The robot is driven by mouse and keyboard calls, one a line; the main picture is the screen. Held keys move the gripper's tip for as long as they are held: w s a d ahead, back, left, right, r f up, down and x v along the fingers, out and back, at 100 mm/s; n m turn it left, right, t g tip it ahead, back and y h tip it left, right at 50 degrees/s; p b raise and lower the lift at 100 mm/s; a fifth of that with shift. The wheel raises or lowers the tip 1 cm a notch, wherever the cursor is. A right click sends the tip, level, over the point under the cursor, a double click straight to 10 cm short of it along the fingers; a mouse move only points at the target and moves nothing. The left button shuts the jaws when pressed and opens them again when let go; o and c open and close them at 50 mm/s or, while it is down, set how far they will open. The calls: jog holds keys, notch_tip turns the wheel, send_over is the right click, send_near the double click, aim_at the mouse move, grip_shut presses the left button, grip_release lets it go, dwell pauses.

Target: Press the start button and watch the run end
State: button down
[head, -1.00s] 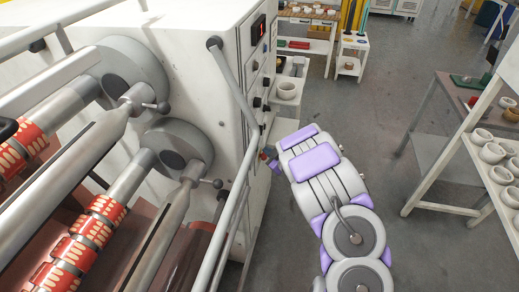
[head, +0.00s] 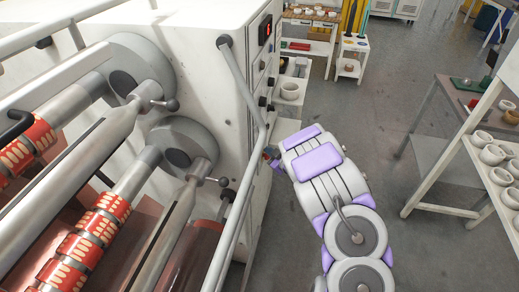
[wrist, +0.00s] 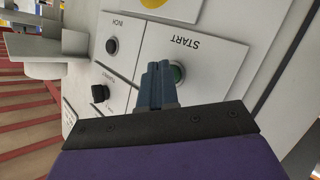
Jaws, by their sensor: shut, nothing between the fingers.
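In the head view my gripper (head: 269,155) shows small and partly hidden at the machine's (head: 236,110) panel side, with my arm reaching in from the lower right. The red rolls of tape (head: 78,248) lie on shafts at the left; whether they turn cannot be told.
A black INCH button (wrist: 112,45) and a black knob (wrist: 100,92) sit beside the START plate. A grey rail (head: 240,85) runs along the machine near my arm. A white rack with bowls (head: 492,155) stands at the right. The floor between is clear.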

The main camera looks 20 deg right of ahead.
jog(key=shift+w, duration=0.2)
dwell(0.6)
jog(key=shift+d, duration=0.15)
jog(key=shift+d, duration=0.3)
jog(key=shift+w+a, duration=0.1)
jog(key=shift+a, duration=0.05)
